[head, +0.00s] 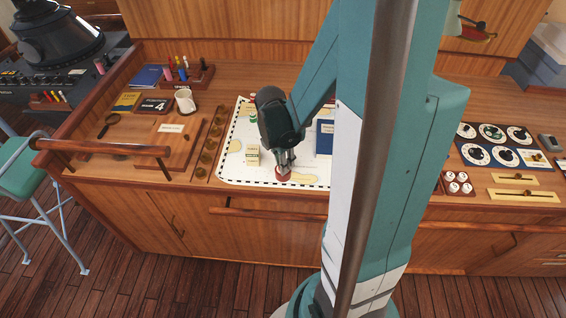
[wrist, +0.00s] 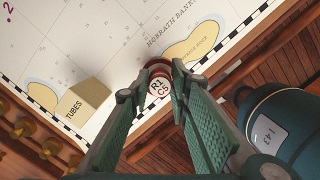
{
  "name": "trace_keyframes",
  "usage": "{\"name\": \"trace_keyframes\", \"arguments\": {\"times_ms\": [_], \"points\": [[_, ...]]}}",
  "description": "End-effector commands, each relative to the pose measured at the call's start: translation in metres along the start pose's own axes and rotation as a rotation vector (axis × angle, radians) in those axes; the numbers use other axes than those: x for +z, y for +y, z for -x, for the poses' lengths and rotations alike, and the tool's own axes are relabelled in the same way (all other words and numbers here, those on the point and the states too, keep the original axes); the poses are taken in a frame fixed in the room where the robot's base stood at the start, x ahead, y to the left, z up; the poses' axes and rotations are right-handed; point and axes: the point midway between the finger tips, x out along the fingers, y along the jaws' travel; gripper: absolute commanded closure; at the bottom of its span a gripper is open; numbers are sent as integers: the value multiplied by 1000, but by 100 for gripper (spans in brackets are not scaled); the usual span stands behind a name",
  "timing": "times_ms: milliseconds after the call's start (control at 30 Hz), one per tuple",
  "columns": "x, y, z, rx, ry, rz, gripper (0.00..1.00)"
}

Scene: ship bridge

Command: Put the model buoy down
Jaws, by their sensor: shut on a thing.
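The model buoy (head: 283,176) is a small red and white piece near the front edge of the white chart (head: 235,171) in the head view.
A cream box marked "TUBES" (head: 252,156) stands left of the buoy on the chart, and a blue book (head: 324,141) lies to the right. A rack of brass pieces (head: 208,147) borders the chart's left side. A wooden rail (head: 270,213) runs along the front.

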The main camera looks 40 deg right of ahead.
Motion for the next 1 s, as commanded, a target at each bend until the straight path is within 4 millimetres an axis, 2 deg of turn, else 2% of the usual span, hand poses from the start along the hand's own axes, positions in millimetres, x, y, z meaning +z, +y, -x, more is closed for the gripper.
{"name": "trace_keyframes", "arguments": {"times_ms": [133, 167, 233, 267, 733, 1000], "points": [[-1, 0, -4, 0, 0, 0, 87], [0, 0, -3, 0, 0, 0, 76], [0, 0, -3, 0, 0, 0, 67], [0, 0, -3, 0, 0, 0, 66], [0, 0, 0, 0, 0, 0, 66], [0, 0, 13, 0, 0, 0, 66]]}}
